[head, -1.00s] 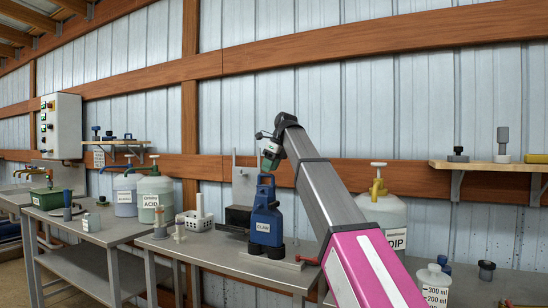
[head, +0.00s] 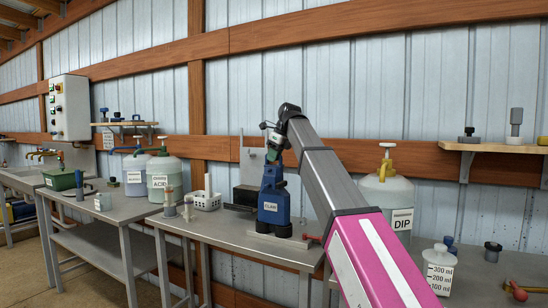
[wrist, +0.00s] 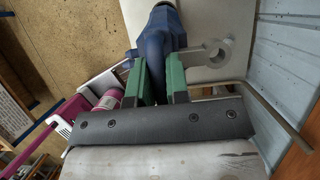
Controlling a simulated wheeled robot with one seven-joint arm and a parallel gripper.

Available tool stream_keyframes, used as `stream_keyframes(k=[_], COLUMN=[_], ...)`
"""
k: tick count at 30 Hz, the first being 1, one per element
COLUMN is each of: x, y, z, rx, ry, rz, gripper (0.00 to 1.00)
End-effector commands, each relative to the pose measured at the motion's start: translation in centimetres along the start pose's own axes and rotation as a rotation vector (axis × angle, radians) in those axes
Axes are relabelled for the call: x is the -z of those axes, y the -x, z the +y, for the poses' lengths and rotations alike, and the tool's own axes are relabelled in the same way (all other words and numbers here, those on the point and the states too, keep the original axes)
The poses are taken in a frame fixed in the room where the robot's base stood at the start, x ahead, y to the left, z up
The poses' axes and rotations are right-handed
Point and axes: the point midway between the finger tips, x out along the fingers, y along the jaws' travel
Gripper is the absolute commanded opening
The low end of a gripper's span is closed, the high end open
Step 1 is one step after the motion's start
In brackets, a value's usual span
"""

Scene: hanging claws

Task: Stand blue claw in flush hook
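The blue claw (head: 274,207), with a white CLAW label, stands upright on a light grey base on the metal bench in the head view. My gripper (head: 273,148) points down at the claw's narrow top. In the wrist view the blue claw (wrist: 158,35) runs between the two green fingers of my gripper (wrist: 160,78). The fingers are close together with its blue top filling the gap. A grey ring on a short shaft (wrist: 215,52) shows just right of the fingers. No part is clearly marked as the flush hook, so I cannot tell which it is.
A dark box with an upright plate (head: 247,190) stands behind the claw, and a white caddy (head: 207,201) to its left. The DIP jug (head: 388,200) and a graduated bottle (head: 439,268) stand to the right. The ACID jug (head: 163,175) is farther left.

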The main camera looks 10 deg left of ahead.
Motion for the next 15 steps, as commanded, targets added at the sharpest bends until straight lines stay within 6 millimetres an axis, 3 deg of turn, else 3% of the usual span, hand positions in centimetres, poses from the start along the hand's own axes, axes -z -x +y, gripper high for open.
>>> stream_keyframes(k=[15], x=[-0.22], y=[0.42], z=[-0.05], rx=[0.001], ry=[0.0], rz=[-0.001], gripper=[0.0])
